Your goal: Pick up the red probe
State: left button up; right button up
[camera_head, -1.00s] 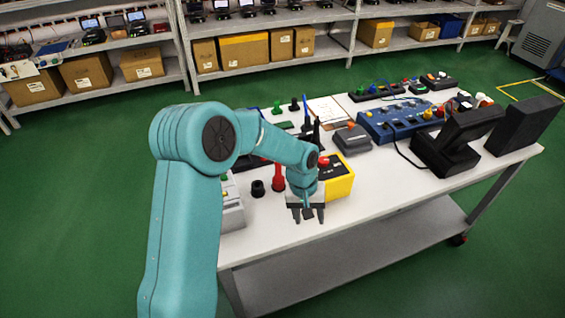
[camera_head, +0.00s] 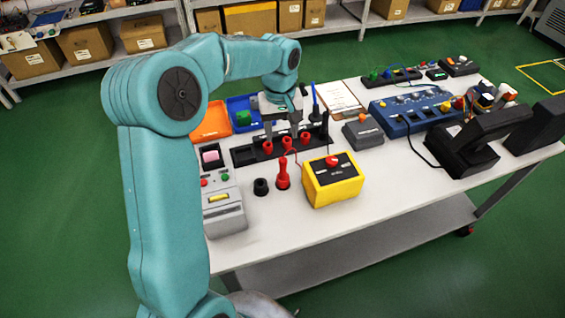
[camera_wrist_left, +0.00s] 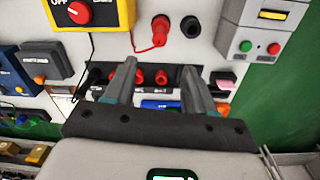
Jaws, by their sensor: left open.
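The red probe (camera_head: 283,174) stands upright on the white table, left of a yellow box with a red knob (camera_head: 335,188). A thin red lead shows near it. In the wrist view the red probe (camera_wrist_left: 157,32) lies beyond the fingertips, near the top. My left gripper (camera_head: 283,132) is open and empty, pointing down over a black rack with red round parts (camera_head: 241,155). It is behind the red probe and apart from it. In the wrist view the open fingers (camera_wrist_left: 158,72) straddle part of this rack. My right gripper is not in view.
A short black cylinder (camera_head: 261,187) stands just left of the probe, with a grey box (camera_head: 224,213) farther left. An orange tray (camera_head: 210,122) and a blue tray (camera_head: 237,106) lie behind. A blue panel (camera_head: 405,118) is at right. The table front is clear.

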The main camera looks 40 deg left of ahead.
pick_arm(q)
send_over(283, 166)
jog(key=w, duration=0.1)
jog(key=f, duration=0.4)
jog(key=shift+w+a+f, duration=0.1)
jog(key=shift+a+f, duration=0.3)
jog(key=f, duration=0.2)
jog(key=f+p, duration=0.1)
jog(key=shift+s+d+f, duration=0.1)
jog(key=shift+s+f, duration=0.25)
jog(key=shift+w+f, duration=0.1)
jog(key=shift+f, duration=0.25)
notch_tip(283, 166, down, 4)
jog(key=shift+f+p, duration=0.2)
jog(key=shift+p, duration=0.75)
jog(key=shift+w+f, duration=0.1)
jog(key=shift+f, duration=0.35)
jog(key=shift+c, duration=1)
grip_shut()
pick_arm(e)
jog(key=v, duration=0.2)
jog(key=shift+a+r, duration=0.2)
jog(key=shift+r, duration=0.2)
